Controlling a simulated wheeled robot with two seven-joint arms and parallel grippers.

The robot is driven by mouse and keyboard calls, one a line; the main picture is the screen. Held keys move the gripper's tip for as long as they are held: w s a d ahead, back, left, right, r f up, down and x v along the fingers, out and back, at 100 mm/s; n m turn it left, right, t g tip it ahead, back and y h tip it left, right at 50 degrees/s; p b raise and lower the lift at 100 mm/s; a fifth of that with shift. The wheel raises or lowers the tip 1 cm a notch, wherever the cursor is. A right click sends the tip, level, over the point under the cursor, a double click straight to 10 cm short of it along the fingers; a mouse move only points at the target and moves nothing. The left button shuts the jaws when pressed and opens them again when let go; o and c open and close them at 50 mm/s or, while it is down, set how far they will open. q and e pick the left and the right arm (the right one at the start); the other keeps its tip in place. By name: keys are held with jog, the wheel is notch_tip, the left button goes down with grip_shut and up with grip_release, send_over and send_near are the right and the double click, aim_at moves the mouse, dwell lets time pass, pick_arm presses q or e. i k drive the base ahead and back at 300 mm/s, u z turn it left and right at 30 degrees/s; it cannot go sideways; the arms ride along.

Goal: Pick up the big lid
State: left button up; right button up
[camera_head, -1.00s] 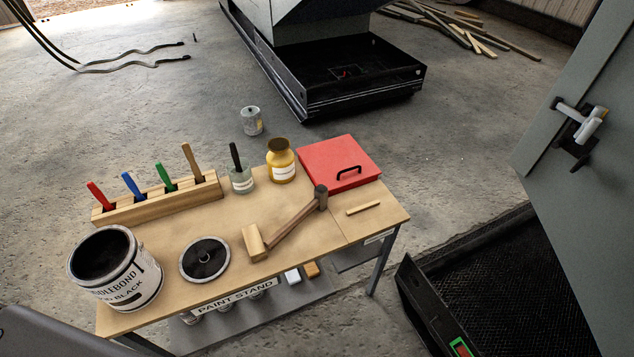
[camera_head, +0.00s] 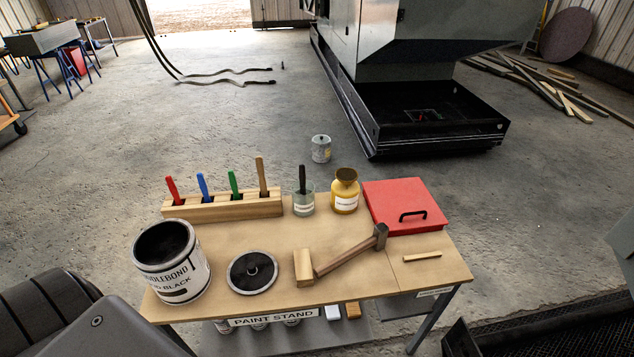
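A round lid (camera_head: 252,273) with a dark top, a pale rim and a small knob in its middle lies flat on the wooden table (camera_head: 215,307), near its front edge. It is just right of the large open can of black paint (camera_head: 172,262), apart from it. Nothing covers the lid. A grey and black part of my own body shows at the lower left, in front of the table's left end. Neither of my grippers is in view.
A mallet (camera_head: 330,258) lies right of the lid. Behind stand a wooden rack (camera_head: 222,207) with coloured handles, a jar with a brush (camera_head: 303,203) and a yellow bottle (camera_head: 345,192). A red handled box (camera_head: 405,205) sits at right. A small can (camera_head: 320,148) stands on the floor.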

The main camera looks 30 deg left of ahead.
aim_at(252, 271)
jog(key=u, duration=2.1)
